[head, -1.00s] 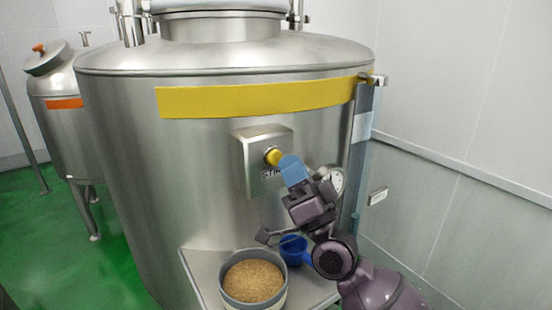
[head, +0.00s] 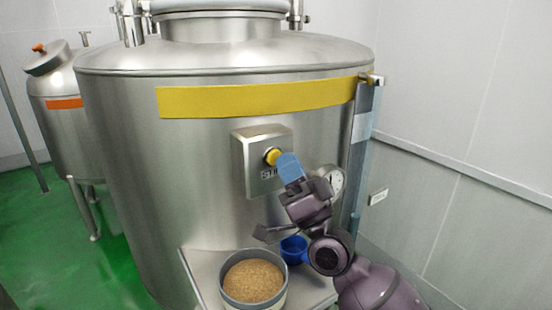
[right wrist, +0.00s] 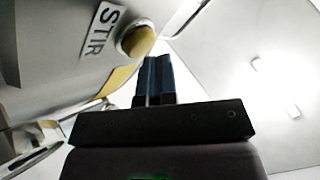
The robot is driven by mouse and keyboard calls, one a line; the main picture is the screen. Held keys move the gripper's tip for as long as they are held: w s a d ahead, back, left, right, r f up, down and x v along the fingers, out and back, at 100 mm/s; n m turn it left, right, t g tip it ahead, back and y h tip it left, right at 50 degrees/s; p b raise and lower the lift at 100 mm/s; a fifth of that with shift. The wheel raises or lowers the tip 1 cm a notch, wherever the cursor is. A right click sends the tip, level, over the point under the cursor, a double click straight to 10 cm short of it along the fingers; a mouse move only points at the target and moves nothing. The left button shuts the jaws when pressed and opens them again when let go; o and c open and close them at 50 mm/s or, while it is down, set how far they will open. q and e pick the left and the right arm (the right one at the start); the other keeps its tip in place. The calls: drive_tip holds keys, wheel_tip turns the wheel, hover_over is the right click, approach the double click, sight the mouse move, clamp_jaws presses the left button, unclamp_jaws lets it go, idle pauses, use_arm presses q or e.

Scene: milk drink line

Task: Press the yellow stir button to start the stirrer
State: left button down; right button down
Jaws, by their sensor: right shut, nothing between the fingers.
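The yellow stir button (head: 272,157) sits on a grey metal box (head: 255,175) on the front of the large steel tank (head: 170,180). In the right wrist view the button (right wrist: 138,40) is a yellow dome in a pale ring, beside the STIR label (right wrist: 102,30). My right gripper (head: 284,158) is shut and empty, its blue fingers pointing up at the button's right side and covering part of the label in the head view. In the right wrist view the fingertips (right wrist: 157,60) show just below and right of the button; I cannot tell whether they touch it. My left gripper is not in view.
A bowl of brown grains (head: 253,281) and a blue cup (head: 293,249) stand on a steel shelf below the box. A round gauge (head: 337,180) is close to the right of my gripper. A smaller tank (head: 62,130) stands at the left.

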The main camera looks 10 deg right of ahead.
drive_tip(key=shift+w+a, duration=0.15)
drive_tip(key=shift+w, duration=0.2)
idle(0.5)
drive_tip(key=shift+s, duration=0.2)
drive_tip(key=shift+s+d, duration=0.3)
drive_tip(key=shift+s, duration=0.3)
drive_tip(key=s, duration=0.1)
drive_tip(key=s+d+p, duration=0.1)
drive_tip(key=s, duration=0.2)
drive_tip(key=shift+s+d+p, duration=0.3)
drive_tip(key=shift+s+d, duration=0.05)
idle(0.4)
